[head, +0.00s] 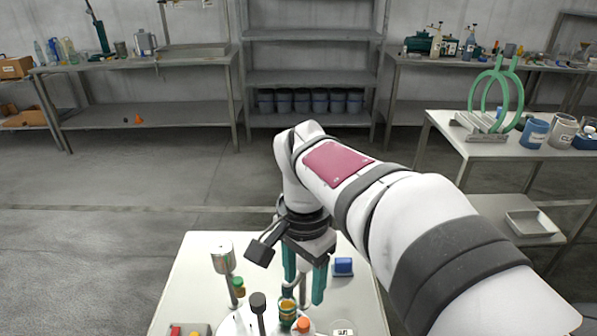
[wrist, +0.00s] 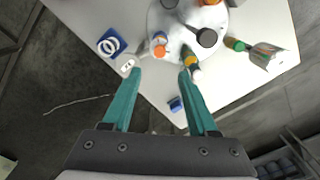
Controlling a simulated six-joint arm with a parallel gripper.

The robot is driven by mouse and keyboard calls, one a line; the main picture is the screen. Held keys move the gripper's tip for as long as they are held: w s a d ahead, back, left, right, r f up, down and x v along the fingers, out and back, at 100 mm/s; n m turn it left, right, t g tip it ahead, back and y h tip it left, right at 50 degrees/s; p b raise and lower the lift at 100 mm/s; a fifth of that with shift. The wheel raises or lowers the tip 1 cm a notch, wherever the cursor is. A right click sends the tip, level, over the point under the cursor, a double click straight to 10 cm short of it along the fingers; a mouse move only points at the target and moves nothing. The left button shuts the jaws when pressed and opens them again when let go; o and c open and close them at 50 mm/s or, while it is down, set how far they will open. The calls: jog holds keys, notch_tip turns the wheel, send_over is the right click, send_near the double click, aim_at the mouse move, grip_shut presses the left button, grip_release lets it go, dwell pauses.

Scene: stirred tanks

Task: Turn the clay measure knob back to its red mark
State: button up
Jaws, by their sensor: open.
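My gripper (head: 304,294) has teal fingers, spread apart and empty, hanging over the white table. In the wrist view my gripper (wrist: 160,72) reaches toward a round white plate (wrist: 160,20) carrying several capped parts. An orange-topped part (head: 303,325) stands just below the fingers, also in the wrist view (wrist: 159,48). A green and yellow part (head: 287,313) stands beside it. A dark round knob (head: 258,301) on a stalk is to the left, and also shows in the wrist view (wrist: 206,38). I cannot tell which part is the clay measure knob. No red mark on a knob is discernible.
A metal cup on a rod (head: 223,258) stands left of the gripper. A blue block (head: 343,267) lies to the right on the table. The table's back left is clear. Shelves stand far behind.

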aim_at(303, 322)
notch_tip(303, 322, down, 12)
jog(key=shift+r, duration=0.15)
jog(key=shift+c, duration=0.3)
grip_shut()
